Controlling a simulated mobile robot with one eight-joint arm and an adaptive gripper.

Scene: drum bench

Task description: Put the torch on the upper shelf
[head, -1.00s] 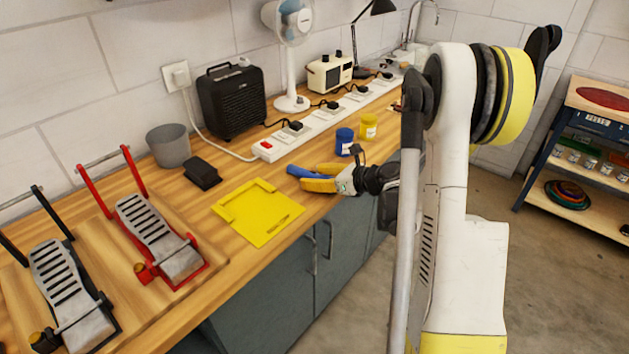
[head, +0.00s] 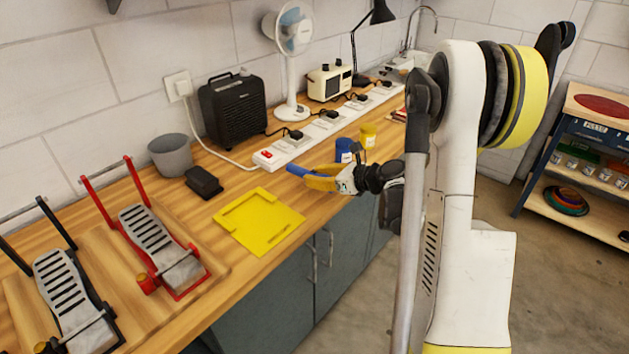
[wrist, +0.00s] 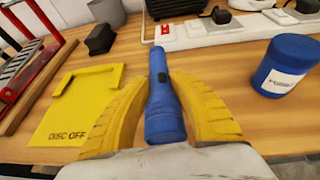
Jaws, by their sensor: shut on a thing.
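The torch is blue with a dark switch; in the wrist view the torch (wrist: 165,108) lies between the yellow fingers of my gripper (wrist: 163,105), which is shut on it. In the head view the torch (head: 299,170) sticks out to the left past my gripper (head: 325,178), over the front part of the wooden bench. Its far end points toward the power strip. I cannot tell exactly how high it is above the bench. At the right edge of the head view stands a shelf unit (head: 577,187) with an upper and a lower board.
A yellow tray (head: 258,222) lies on the bench left of my gripper. A blue jar (head: 344,149) and a yellow jar (head: 367,134) stand just behind it. A white power strip (head: 275,155), fan (head: 291,75) and heater (head: 233,108) are along the wall. Open floor separates bench and shelf unit.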

